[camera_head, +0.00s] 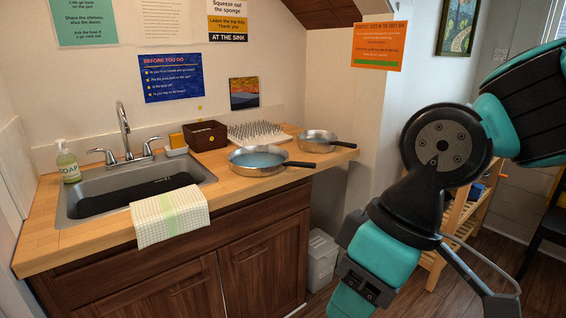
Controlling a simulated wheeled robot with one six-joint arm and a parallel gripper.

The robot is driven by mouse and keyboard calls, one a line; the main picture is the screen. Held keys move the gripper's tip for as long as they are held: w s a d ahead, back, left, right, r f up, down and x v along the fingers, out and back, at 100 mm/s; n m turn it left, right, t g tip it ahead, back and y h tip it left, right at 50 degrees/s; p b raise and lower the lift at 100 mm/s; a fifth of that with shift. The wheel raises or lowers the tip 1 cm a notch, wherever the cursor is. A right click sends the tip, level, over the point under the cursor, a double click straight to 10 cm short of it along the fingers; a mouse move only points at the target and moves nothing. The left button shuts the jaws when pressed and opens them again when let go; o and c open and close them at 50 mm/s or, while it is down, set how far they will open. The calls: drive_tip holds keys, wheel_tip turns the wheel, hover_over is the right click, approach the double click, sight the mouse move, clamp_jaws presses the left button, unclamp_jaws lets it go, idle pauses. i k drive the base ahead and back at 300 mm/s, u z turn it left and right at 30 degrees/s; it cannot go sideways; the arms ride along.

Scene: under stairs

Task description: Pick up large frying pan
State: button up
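The larger frying pan (245,170) sits upright on the wooden counter, right of the sink. It has a silver rim, a bluish inside and a dark handle pointing right. A smaller silver pan (316,146) stands just behind and right of it, its dark handle also pointing right toward the counter's end. My teal and black arm fills the right side of the view, apart from both pans.
A sink (135,190) with a tap (123,130) is at left. A checked towel (168,217) hangs over the front edge. A brown box (205,136) and a spiked drying rack (258,131) stand behind the larger pan. A grey bin (321,262) stands below, right of the cabinet.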

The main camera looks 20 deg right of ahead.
sight(257, 160)
drive_tip(key=z, duration=0.55)
drive_tip(key=k, duration=0.65)
drive_tip(key=z, duration=0.55)
drive_tip(key=i, duration=1)
drive_tip(key=u, duration=0.6)
drive_tip(key=i, duration=0.7)
drive_tip(key=u, duration=1.15)
drive_tip(key=i, duration=0.6)
drive_tip(key=u, duration=0.55)
